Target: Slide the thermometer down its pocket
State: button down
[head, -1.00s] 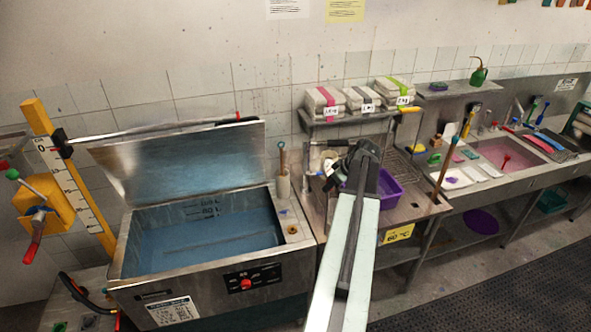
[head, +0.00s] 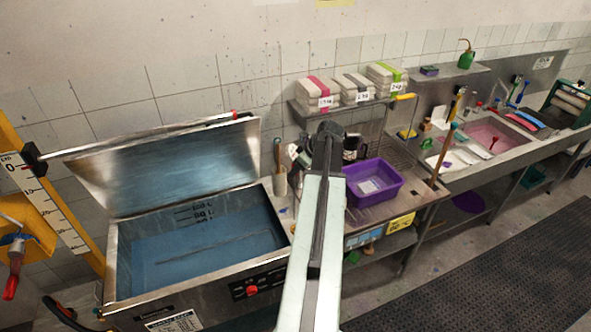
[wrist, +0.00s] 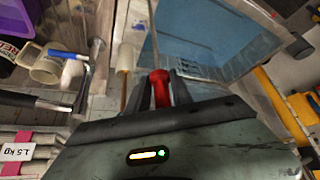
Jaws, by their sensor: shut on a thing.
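In the wrist view my gripper (wrist: 161,78) has its dark fingers closed on either side of a red handle (wrist: 160,95). A thin rod runs from beyond the red handle toward the top of the picture; I take the two to be the thermometer, but no scale can be read. The steel vat of blue liquid (head: 205,245) stands at the left in the head view, with its lid raised; its liquid also shows in the wrist view (wrist: 205,40). My arm hides the gripper and the red handle in the head view. I cannot make out the pocket.
A cream holder (head: 279,186) with a wooden handle stands at the vat's right end. A purple tub (head: 373,183) sits on the bench to the right. Labelled bundles (head: 354,88) lie on a shelf above. A yellow post with a scale (head: 60,215) stands at the left.

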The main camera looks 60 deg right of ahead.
aim_at(293, 228)
jog(key=shift+s+d+f+b, duration=0.1)
jog(key=shift+s+f+b, duration=0.05)
jog(key=shift+f+b, duration=0.25)
notch_tip(293, 228, down, 2)
jog(key=shift+f+b, duration=0.2)
jog(key=shift+b, duration=1)
jog(key=shift+f+b, duration=14.4)
jog(key=shift+f, duration=0.05)
jog(key=c, duration=1)
grip_release()
jog(key=shift+c, duration=0.2)
jog(key=shift+r, duration=0.15)
jog(key=p+v, duration=0.6)
jog(key=v, duration=0.1)
jog(key=shift+s+r+p, duration=0.2)
jog(key=shift+r+p, duration=0.05)
jog(key=shift+p, duration=0.15)
